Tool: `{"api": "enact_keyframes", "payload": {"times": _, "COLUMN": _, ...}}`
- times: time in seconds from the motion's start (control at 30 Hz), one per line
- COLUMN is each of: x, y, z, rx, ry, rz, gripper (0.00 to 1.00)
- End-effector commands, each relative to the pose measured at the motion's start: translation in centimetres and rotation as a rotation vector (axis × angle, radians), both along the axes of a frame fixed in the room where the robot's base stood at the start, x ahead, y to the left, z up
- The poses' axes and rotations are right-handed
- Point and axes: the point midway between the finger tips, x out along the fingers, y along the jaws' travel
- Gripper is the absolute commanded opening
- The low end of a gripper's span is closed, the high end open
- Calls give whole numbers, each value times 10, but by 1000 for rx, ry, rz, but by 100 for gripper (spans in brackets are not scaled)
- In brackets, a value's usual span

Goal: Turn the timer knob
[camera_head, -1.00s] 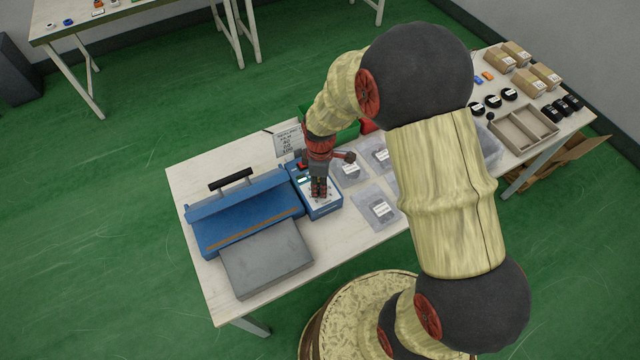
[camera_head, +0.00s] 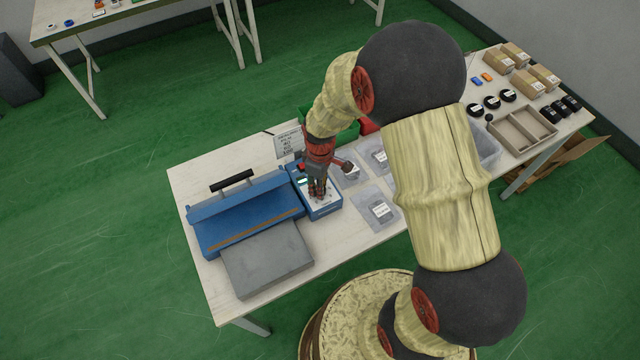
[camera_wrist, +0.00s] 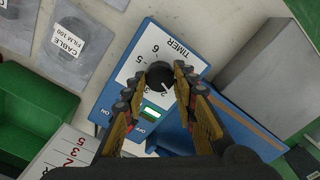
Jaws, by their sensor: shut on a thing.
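The timer knob (camera_wrist: 160,76) is a black round knob with a white pointer mark, on the white TIMER dial of a blue control box, in the wrist view. My gripper (camera_wrist: 166,82) has its two fingers closed around the knob, one on each side. In the head view my gripper (camera_head: 318,192) points down at the blue control box (camera_head: 323,212), and the knob there is hidden by the fingers.
A blue sealer with a black handle (camera_head: 231,180) and a grey plate (camera_head: 266,262) stands left of the box. Bags with labelled parts (camera_head: 379,209) lie to the right. A printed sign (camera_head: 288,143) and a green bin (camera_head: 345,133) are behind.

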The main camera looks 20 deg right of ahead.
Motion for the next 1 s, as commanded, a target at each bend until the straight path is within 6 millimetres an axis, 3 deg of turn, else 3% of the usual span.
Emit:
{"api": "enact_keyframes", "payload": {"times": 0.5, "x": 0, "y": 0, "z": 1, "rx": 0, "ry": 0, "rz": -368, "gripper": 2}}
{"api": "enact_keyframes", "payload": {"times": 1.0, "x": 0, "y": 0, "z": 0, "rx": 0, "ry": -1, "rz": -463, "gripper": 2}}
